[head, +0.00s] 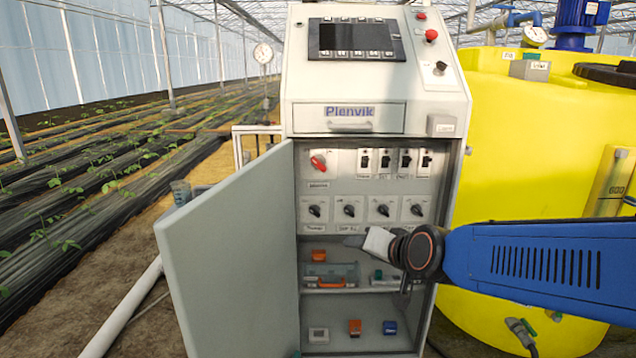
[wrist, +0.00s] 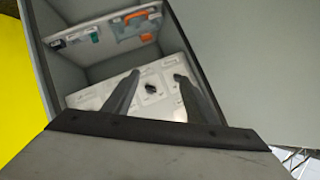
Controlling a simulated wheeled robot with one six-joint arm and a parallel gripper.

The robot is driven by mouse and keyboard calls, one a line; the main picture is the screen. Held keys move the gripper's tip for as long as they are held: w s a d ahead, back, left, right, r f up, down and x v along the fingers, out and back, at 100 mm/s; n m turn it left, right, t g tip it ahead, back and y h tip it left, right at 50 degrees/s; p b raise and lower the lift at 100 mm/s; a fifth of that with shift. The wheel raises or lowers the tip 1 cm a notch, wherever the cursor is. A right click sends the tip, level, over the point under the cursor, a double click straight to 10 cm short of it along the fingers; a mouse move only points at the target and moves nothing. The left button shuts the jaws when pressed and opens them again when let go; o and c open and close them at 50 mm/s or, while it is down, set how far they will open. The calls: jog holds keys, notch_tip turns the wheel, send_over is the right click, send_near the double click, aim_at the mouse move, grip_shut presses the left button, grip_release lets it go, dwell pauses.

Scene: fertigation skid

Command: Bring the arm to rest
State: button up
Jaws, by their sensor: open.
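My blue arm (head: 540,264) reaches in from the right of the head view, across the front of the open cabinet (head: 378,117). My gripper (head: 352,241) is at the row of rotary knobs, near its lower edge; the gap to the panel cannot be judged. In the wrist view, my gripper (wrist: 158,76) has its two fingers apart with nothing between them. Beyond them is the white knob panel (wrist: 105,93) with one black knob (wrist: 151,88) showing between the fingers. My wrist hides part of the shelf area in the head view.
The grey cabinet door (head: 232,262) stands open at left. Shelves below the panel hold a clear case with an orange handle (head: 331,281), an orange block (head: 355,327) and a blue item (head: 390,328). A yellow tank (head: 545,150) stands close at right, behind my arm.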

jog(key=s+d+f+n+g+h, duration=0.1)
jog(key=s+d+f+g+h, duration=0.1)
jog(key=s+d, duration=0.6)
jog(key=s+d+f+n+g+h, duration=0.2)
jog(key=s+d+f+g, duration=0.2)
jog(key=s+d, duration=0.5)
jog(key=s+f, duration=0.1)
jog(key=s, duration=0.7)
jog(key=shift+d, duration=0.25)
jog(key=shift+w, duration=0.1)
